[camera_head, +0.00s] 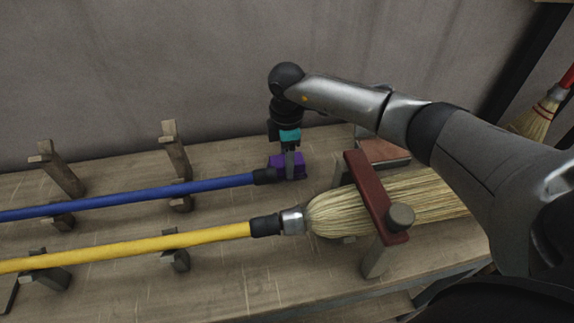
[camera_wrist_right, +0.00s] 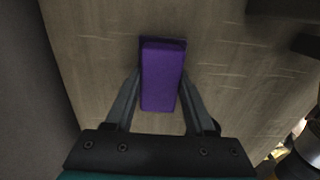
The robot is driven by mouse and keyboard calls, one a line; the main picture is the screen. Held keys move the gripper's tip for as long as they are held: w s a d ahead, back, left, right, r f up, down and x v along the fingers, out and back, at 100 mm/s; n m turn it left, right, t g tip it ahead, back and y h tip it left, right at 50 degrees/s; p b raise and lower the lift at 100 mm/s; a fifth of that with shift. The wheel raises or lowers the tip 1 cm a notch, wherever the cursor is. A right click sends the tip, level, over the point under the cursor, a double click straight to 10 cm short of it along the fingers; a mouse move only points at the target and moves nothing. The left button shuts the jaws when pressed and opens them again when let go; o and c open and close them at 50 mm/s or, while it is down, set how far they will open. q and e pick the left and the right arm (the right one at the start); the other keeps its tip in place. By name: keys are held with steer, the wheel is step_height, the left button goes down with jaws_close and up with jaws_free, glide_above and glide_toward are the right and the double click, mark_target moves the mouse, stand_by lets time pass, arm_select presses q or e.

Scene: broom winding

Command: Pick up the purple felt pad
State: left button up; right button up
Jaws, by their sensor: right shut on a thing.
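The purple felt pad (camera_head: 277,164) is a small block at the back of the wooden bench, near the black end of the blue broom handle. In the right wrist view the pad (camera_wrist_right: 162,75) stands lengthwise between the two fingers. My right gripper (camera_head: 290,170) points down at the pad, and it also shows in the right wrist view (camera_wrist_right: 160,98). It is shut on the pad, a finger on each side. Whether the pad is clear of the bench is hard to tell. My left gripper is out of view.
A blue handle (camera_head: 130,195) and a yellow handle (camera_head: 130,245) lie across wooden supports. A straw broom head (camera_head: 335,212) sits under a red clamp bar (camera_head: 375,196). A reddish-brown block (camera_head: 383,150) lies behind it. A wall stands behind the bench (camera_head: 215,285).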

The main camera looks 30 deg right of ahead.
jaws_close()
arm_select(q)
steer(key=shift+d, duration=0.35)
arm_select(e)
steer(key=shift+r, duration=0.1)
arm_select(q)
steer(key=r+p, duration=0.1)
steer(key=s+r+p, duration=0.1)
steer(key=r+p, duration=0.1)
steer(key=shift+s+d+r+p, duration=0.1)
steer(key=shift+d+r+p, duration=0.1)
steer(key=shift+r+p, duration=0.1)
arm_select(e)
step_height(320, 180, up, 20)
steer(key=shift+o, duration=1.8)
jaws_free()
steer(key=c, duration=0.6)
